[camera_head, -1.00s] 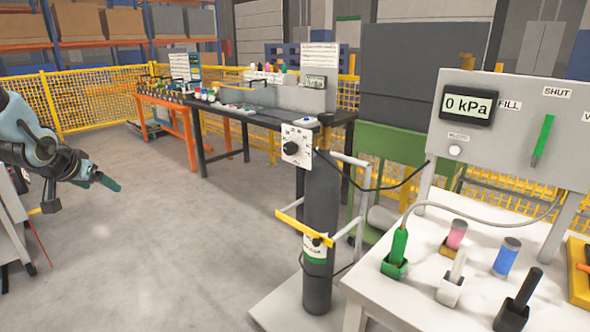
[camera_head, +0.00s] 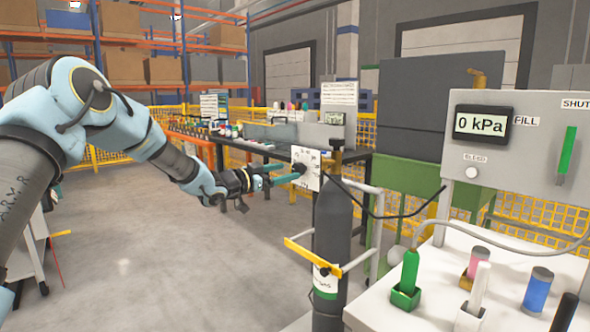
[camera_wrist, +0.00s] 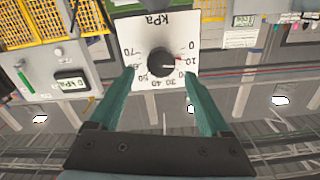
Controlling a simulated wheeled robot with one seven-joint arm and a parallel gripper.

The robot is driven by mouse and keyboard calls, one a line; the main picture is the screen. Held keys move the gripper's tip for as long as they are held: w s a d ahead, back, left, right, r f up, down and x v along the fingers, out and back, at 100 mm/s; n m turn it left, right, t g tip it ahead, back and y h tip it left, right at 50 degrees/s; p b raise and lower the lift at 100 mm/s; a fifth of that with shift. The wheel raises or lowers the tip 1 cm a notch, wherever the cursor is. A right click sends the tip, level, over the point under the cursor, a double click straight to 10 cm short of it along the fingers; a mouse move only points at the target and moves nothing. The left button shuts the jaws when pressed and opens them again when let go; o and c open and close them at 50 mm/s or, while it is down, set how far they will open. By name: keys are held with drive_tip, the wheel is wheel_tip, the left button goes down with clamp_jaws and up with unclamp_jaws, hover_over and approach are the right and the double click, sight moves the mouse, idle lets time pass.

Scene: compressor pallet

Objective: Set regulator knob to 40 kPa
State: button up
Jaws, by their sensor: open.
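The regulator's white dial plate (camera_head: 309,158) stands at the top of the dark gas cylinder (camera_head: 331,225). In the wrist view the dial plate (camera_wrist: 160,22) appears upside down, with the black knob (camera_wrist: 161,63) at its middle. A red mark on the knob points near the 10. My gripper (camera_wrist: 160,76) is open, one green finger on each side of the knob; I cannot tell whether they touch it. In the head view my gripper (camera_head: 284,174) reaches the plate from the left. The panel display (camera_head: 481,125) reads 0 kPa.
A grey panel stands at right with a green lever (camera_head: 567,150) by the SHUT label. The white table (camera_head: 440,262) below it holds several coloured handles and cylinders. A black hose runs right from the regulator.

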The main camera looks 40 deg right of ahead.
sight(295, 169)
drive_tip(key=shift+d+p, duration=0.3)
drive_tip(key=shift+d, duration=1.9)
clamp_jaws()
